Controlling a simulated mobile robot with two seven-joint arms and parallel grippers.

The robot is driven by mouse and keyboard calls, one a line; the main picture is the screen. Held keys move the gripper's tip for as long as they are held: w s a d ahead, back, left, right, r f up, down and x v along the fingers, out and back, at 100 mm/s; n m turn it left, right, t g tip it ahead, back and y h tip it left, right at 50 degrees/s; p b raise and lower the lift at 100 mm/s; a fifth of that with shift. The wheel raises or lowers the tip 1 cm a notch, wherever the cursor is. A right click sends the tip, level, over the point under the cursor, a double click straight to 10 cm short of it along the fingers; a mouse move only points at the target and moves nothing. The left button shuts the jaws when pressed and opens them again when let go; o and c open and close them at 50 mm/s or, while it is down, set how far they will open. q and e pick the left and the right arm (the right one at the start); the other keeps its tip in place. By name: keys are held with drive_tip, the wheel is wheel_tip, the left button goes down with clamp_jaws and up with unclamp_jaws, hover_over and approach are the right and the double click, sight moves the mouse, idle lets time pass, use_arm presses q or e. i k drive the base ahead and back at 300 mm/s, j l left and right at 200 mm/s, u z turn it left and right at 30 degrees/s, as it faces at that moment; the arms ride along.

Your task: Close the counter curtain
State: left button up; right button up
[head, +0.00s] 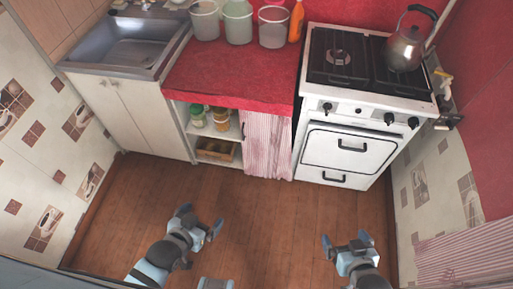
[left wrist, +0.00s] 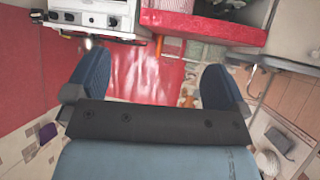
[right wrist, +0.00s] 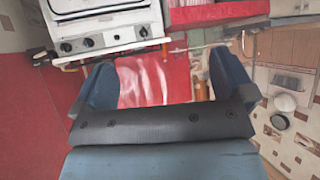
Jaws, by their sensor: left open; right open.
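A red-and-white striped curtain (head: 267,146) hangs under the red counter (head: 230,72). It is bunched over the right part of the opening, beside the stove. The left part of the opening is uncovered and shows shelves (head: 217,130) with jars and a basket. My left gripper (head: 200,224) is open and empty, above the floor in front of the counter and well short of the curtain. My right gripper (head: 346,242) is open and empty, above the floor in front of the stove. In both wrist views the fingers are apart with nothing held between them.
A white stove (head: 346,150) with a kettle (head: 405,48) stands right of the curtain. A sink cabinet (head: 140,115) stands to the left. Buckets (head: 238,22) and an orange bottle (head: 296,22) stand at the counter's back. The wooden floor (head: 255,215) before the counter is clear.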

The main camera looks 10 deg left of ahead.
sight(255, 127)
drive_tip(key=i, duration=0.2)
drive_tip(key=i+u, duration=0.2)
drive_tip(key=u, duration=0.2)
drive_tip(key=i+l+u, duration=0.15)
drive_tip(key=u, duration=1.05)
